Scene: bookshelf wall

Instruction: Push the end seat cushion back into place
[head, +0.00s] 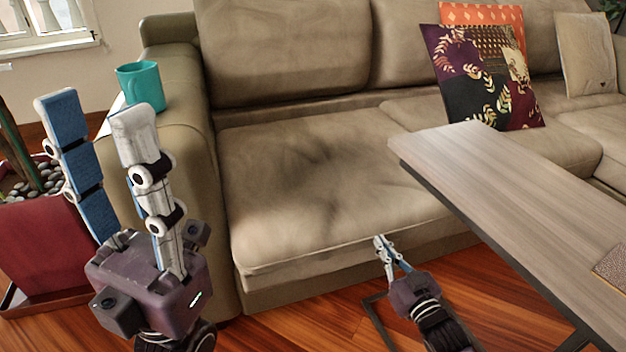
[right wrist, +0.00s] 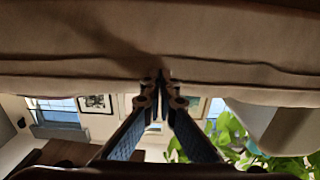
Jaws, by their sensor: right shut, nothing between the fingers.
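The end seat cushion (head: 310,180) is the beige one beside the sofa's left armrest. A strip of sofa base shows between its back edge and the backrest (head: 285,50). My right gripper (head: 380,241) is shut and empty, its fingertips at the cushion's front face near the right part of the front edge. In the right wrist view the shut fingertips (right wrist: 161,82) meet or nearly meet the cushion front (right wrist: 75,70); I cannot tell whether they touch. My left gripper (head: 96,112) is open and empty, raised in front of the armrest, fingers pointing up.
A teal mug (head: 142,87) stands on the armrest (head: 178,110). A wooden-topped table (head: 510,180) reaches in from the right, close to my right arm. Patterned pillows (head: 487,80) lie further right on the sofa. A red planter (head: 45,245) stands at the left.

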